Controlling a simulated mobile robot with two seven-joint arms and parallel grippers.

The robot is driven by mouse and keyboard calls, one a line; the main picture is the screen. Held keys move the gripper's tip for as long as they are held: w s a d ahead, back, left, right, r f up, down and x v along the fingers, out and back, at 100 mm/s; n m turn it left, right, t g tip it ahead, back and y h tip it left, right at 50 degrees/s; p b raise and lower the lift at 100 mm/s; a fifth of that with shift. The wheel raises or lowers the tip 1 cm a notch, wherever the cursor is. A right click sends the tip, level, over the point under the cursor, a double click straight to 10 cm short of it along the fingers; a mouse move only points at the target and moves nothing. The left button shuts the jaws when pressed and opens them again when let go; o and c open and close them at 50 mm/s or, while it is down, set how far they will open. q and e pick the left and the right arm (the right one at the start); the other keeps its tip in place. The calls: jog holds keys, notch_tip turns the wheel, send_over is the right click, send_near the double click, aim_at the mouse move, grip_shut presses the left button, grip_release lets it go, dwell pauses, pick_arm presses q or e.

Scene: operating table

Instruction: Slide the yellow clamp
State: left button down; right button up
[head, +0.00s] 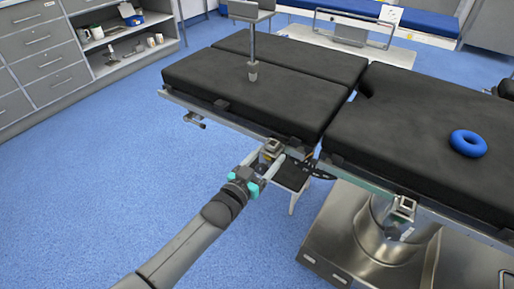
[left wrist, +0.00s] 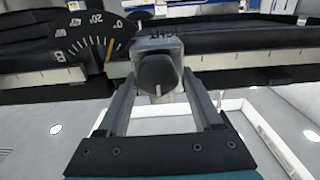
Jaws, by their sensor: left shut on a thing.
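A clamp (head: 271,146) with a grey, slightly yellowish block sits on the side rail of the operating table, near the gap between two cushions. In the left wrist view its dark knob (left wrist: 157,75) with a white mark lies between my fingers. My left gripper (head: 267,161) reaches the clamp from below left and is shut on it. The fingers stand on both sides of the knob and partly cover the clamp's lower part. My right gripper is in neither view.
The table's black cushions (head: 437,135) lie above the rail. A black angle scale (left wrist: 85,42) is just left of the clamp in the left wrist view. A metal table column (head: 385,243) stands at the right. The blue floor (head: 90,190) is open at left.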

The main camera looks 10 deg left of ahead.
pick_arm(q)
jog(key=d, duration=0.2)
jog(key=s+d+p, duration=0.1)
jog(key=s+d, duration=0.1)
jog(key=d, duration=0.1)
jog(key=shift+d, duration=0.35)
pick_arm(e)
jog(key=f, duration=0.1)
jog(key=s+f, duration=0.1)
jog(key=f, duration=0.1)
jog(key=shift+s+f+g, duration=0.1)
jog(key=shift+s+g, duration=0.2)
pick_arm(q)
jog(key=shift+c, duration=0.2)
grip_release()
jog(key=shift+s+a, duration=0.1)
jog(key=shift+s+p, duration=0.2)
jog(key=shift+p, duration=0.15)
jog(key=p+v, duration=0.4)
jog(key=v, duration=1)
jog(key=shift+s+a+p, duration=0.15)
jog(key=shift+s+p, duration=0.15)
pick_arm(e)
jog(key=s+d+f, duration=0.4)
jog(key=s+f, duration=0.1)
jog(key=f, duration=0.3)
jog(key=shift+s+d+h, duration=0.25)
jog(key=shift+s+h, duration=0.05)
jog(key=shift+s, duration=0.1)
